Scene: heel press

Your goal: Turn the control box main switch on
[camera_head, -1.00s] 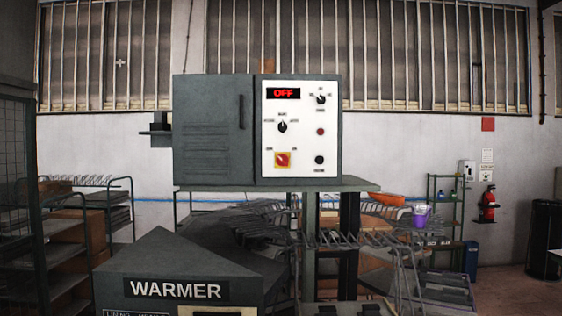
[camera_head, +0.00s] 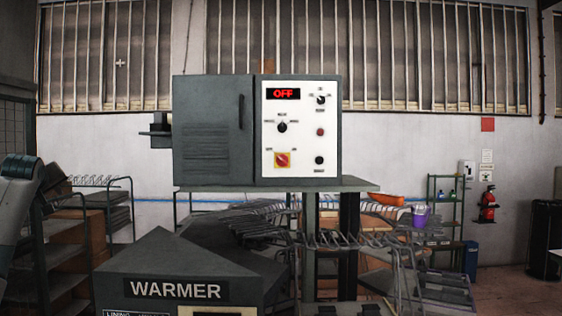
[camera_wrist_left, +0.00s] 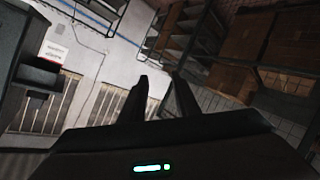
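The control box (camera_head: 213,125) is a dark grey cabinet with a white panel on its right half, in the middle of the head view. The main switch (camera_head: 282,160) is a red knob on a yellow plate at the panel's lower left. The display (camera_head: 283,94) above it reads OFF in red. My left arm shows at the left edge of the head view, well left of the box. In the left wrist view my left gripper (camera_wrist_left: 161,82) has its two dark fingers apart with nothing between them. My right gripper is out of view.
The box stands on a grey-green shelf (camera_head: 365,184). The warmer (camera_head: 150,262) is in front, below it. Other knobs and buttons sit on the panel near the switch. Metal racks (camera_head: 70,250) stand at the left. The space before the panel is clear.

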